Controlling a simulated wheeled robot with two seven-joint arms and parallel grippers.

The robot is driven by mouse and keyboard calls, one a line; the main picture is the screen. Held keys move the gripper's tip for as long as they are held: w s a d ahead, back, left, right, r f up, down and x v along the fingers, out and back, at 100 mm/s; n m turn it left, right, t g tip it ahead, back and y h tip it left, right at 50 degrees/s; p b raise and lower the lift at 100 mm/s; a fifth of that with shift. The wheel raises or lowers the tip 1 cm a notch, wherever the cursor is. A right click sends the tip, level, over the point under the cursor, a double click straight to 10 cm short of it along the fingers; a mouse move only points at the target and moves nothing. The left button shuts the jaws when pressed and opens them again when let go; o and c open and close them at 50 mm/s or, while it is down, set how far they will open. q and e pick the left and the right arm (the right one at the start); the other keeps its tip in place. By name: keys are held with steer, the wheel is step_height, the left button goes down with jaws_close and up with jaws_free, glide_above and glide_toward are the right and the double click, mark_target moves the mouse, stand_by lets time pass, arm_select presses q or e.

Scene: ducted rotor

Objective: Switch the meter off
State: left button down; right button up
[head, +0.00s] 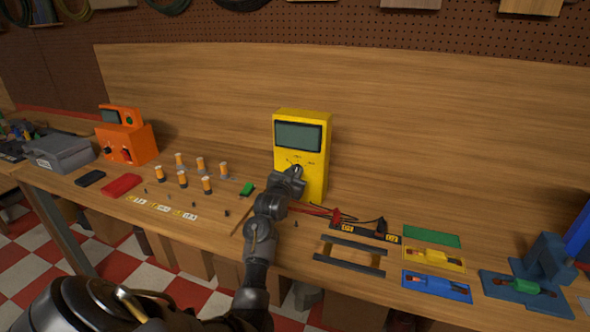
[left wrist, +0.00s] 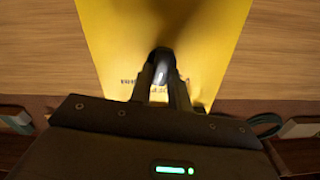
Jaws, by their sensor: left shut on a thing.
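The yellow meter (head: 315,186) stands upright at the back of the bench, with a blank grey-green screen (head: 299,137). Its dark dial knob (head: 297,168) sits below the screen. My left gripper (head: 295,173) reaches up to the meter's front and is shut on the knob. In the left wrist view the two fingers (left wrist: 160,88) close around the knob (left wrist: 162,66) against the yellow face (left wrist: 200,45). The dial's markings are mostly hidden or too small to read. My right gripper is not in view.
Test leads (head: 335,212) lie right of the meter. Black rails (head: 350,252), a blue board (head: 437,286) and a blue fixture (head: 545,262) stand at the right.

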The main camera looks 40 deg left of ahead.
arm_select(q)
steer(key=shift+n+p, duration=0.45)
steer(key=shift+n, duration=0.55)
steer(key=c, duration=1.3)
jaws_free()
steer(key=b+v, duration=0.2)
steer(key=v, duration=0.9)
steer(key=shift+a, duration=0.1)
